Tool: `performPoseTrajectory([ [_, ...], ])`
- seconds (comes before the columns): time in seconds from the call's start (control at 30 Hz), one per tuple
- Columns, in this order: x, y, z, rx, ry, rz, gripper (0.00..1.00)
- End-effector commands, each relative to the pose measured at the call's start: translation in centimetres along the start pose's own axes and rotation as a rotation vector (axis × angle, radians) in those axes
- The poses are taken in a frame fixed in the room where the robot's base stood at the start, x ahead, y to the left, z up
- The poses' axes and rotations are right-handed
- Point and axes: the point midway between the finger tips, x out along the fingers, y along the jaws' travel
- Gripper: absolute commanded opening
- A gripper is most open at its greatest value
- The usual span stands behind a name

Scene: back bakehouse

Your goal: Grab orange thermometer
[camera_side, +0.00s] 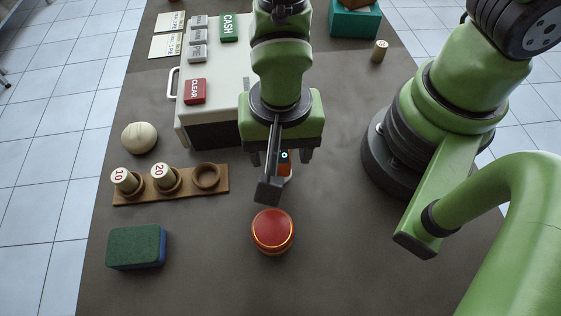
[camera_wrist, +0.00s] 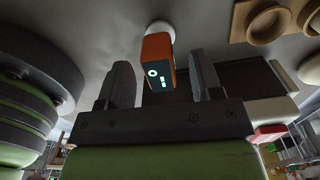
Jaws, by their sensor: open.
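The orange thermometer (camera_wrist: 157,48) has a dark face with lit pale marks. In the side view, only a small part of the thermometer (camera_side: 284,168) shows; my gripper and its dark bracket hide the rest. A white round piece (camera_wrist: 160,27) shows at its far end; I cannot tell whether it is part of it. My gripper (camera_side: 281,158) is open above the table. In the wrist view, the thermometer appears between the two fingers of my gripper (camera_wrist: 161,75) and extends past their tips, with gaps on both sides. I see no grip on it.
A red button (camera_side: 273,230) stands in front of my gripper. A white cash register (camera_side: 215,102) is close behind and left. A wooden rack (camera_side: 218,190) with two numbered plugs, a pale ball (camera_side: 139,138) and a green-blue sponge (camera_side: 137,247) are at left.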

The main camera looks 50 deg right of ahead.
Motion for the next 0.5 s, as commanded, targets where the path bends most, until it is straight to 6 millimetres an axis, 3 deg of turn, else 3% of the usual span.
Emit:
performPoseTrajectory([
  [0.1, 1.02, 0.07, -0.01, 0.000, 0.001, 0.003, 0.60],
  [0.37, 1.22, -0.01, -0.01, -0.001, 0.001, -0.001, 0.60],
  [0.5, 1.21, -0.01, -0.01, -0.001, 0.001, -0.001, 0.32],
])
